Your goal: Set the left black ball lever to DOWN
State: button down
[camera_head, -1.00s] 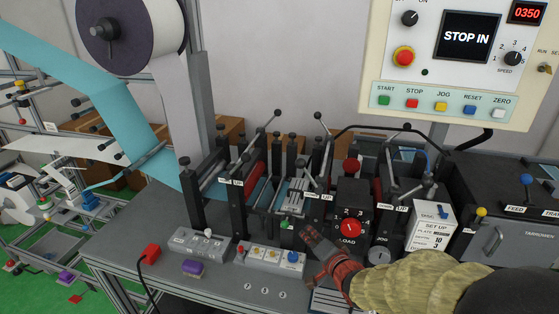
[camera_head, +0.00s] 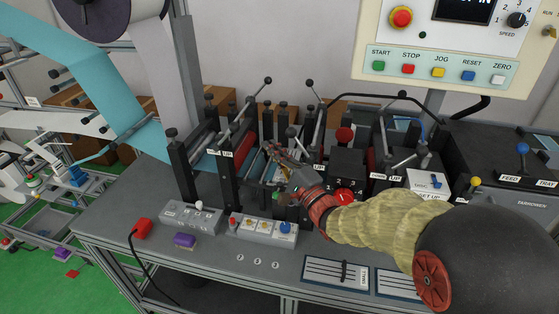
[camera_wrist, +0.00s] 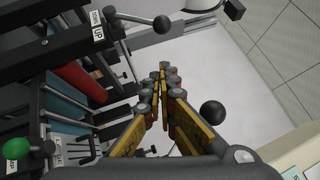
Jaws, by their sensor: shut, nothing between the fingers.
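The left black ball lever (camera_head: 268,80) rises up and right from the left roller frame, whose label (camera_head: 227,153) reads UP. In the wrist view a black ball lever (camera_wrist: 162,24) beside a DOWN/UP label slants toward the upper middle; it looks like the same one. My gripper (camera_head: 270,150) is among the station's posts, below and apart from the left ball. In the wrist view its fingers (camera_wrist: 163,75) are together with nothing between them. Another black ball (camera_wrist: 212,114) is close to their right side.
More ball levers (camera_head: 310,82) and a silver-rod lever (camera_head: 403,160) stand to the right. A button box (camera_head: 262,228) is in front. A control panel (camera_head: 450,50) hangs at upper right.

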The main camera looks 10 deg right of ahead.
jog(key=w+a+r+b, duration=0.1)
jog(key=w+a+r, duration=0.1)
jog(key=a, duration=0.3)
jog(key=shift+w+a, duration=0.15)
jog(key=shift+w, duration=0.6)
jog(key=shift+r, duration=0.15)
jog(key=shift+a+r+n+p, duration=0.1)
jog(key=shift+r+n+p, duration=0.25)
jog(key=shift+p, duration=0.4)
